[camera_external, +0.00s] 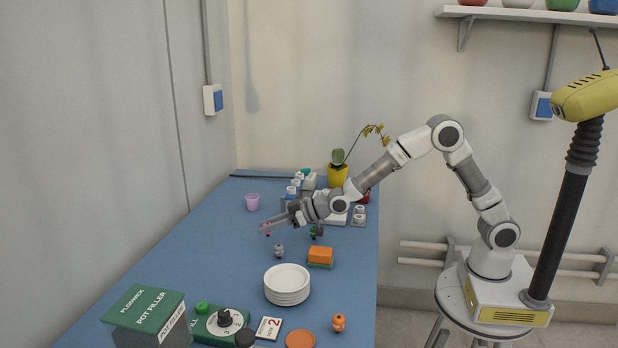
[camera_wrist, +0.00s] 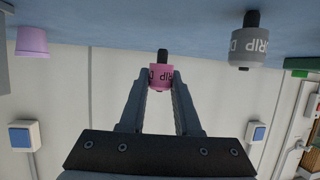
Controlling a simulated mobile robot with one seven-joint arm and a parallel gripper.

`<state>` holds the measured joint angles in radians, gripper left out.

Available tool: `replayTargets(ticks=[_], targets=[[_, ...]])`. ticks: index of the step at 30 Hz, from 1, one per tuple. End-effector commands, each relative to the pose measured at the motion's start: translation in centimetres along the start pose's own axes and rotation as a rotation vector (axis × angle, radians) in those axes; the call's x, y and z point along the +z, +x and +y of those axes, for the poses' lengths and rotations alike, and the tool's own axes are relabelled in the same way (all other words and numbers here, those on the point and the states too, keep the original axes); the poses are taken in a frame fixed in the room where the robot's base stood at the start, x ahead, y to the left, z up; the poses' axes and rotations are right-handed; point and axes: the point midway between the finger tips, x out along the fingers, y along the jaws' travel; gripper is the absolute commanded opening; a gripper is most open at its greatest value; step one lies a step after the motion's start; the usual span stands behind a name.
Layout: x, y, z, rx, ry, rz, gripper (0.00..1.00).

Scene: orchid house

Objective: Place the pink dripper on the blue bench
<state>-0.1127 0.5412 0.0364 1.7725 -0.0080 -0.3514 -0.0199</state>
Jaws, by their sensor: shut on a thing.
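The pink dripper (camera_wrist: 161,79) is between the fingertips of my gripper (camera_wrist: 161,84) in the wrist view, which shows the scene upside down. It has dark lettering and a black tip. My gripper is shut on its sides. In the external view my gripper (camera_external: 272,226) reaches over the blue bench (camera_external: 215,262), with a small bit of the pink dripper (camera_external: 268,231) showing at its fingertips. The bench also fills the top of the wrist view (camera_wrist: 115,22). I cannot tell whether the dripper touches the bench.
A grey dripper (camera_external: 279,251) stands close by and also shows in the wrist view (camera_wrist: 247,48). The bench's left middle is clear.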

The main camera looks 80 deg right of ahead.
Motion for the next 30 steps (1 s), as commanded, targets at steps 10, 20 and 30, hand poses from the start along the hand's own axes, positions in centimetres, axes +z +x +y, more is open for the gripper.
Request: replayTargets(ticks=[10,20,30], targets=[[2.6,1.0,0.0,0.0,0.0,-0.001,0.0],[2.9,1.1,0.0,0.0,0.0,-0.001,0.49],[2.9,1.1,0.0,0.0,0.0,-0.001,0.61]])
